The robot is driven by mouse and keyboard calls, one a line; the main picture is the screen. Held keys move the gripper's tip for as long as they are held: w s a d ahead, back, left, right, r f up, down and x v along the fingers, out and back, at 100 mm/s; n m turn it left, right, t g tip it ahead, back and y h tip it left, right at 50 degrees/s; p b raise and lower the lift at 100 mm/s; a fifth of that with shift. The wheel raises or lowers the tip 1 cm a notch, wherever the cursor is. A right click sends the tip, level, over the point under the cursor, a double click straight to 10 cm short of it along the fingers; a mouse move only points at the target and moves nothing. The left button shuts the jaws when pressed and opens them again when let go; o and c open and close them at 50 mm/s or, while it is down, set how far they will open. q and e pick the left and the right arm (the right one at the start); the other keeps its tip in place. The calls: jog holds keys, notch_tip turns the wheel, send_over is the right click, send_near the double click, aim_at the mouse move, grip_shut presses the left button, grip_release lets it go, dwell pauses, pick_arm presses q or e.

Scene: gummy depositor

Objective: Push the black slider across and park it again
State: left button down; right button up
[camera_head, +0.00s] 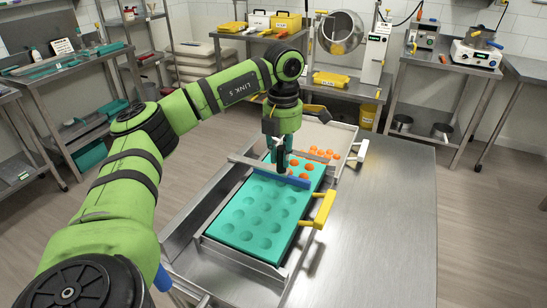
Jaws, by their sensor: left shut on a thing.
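My left gripper (281,168) points straight down over the teal mould (255,215) and is shut on the black slider, which is mostly hidden by the fingers. A grey crossbar (248,162) and a blue strip (288,181) run across the mould at the gripper. The mould's near cavities look empty. Orange pieces (306,167) fill cavities just beyond the bar. The mould lies in a metal frame (243,257) on the steel table. My right gripper is not in view.
A yellow handle (324,209) sticks out on the frame's right side. A pale tray (335,135) with more orange pieces lies at the far end, with a cream handle (361,150). The steel table (390,220) is clear on the right. Shelves and a drum machine (340,33) stand behind.

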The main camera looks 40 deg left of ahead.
pick_arm(q)
jog(key=w+p, duration=0.1)
jog(key=w, duration=0.1)
jog(key=w+a+p, duration=0.1)
jog(key=w, duration=0.1)
jog(key=w+a+p, duration=0.1)
jog(key=w+p, duration=0.1)
jog(key=w, duration=0.1)
jog(key=shift+r, duration=0.25)
jog(key=shift+w+a+f, duration=0.2)
jog(key=shift+w+a, duration=0.05)
jog(key=shift+w, duration=0.15)
jog(key=c, duration=1.1)
grip_release()
jog(key=shift+o, duration=0.2)
jog(key=shift+s, duration=0.1)
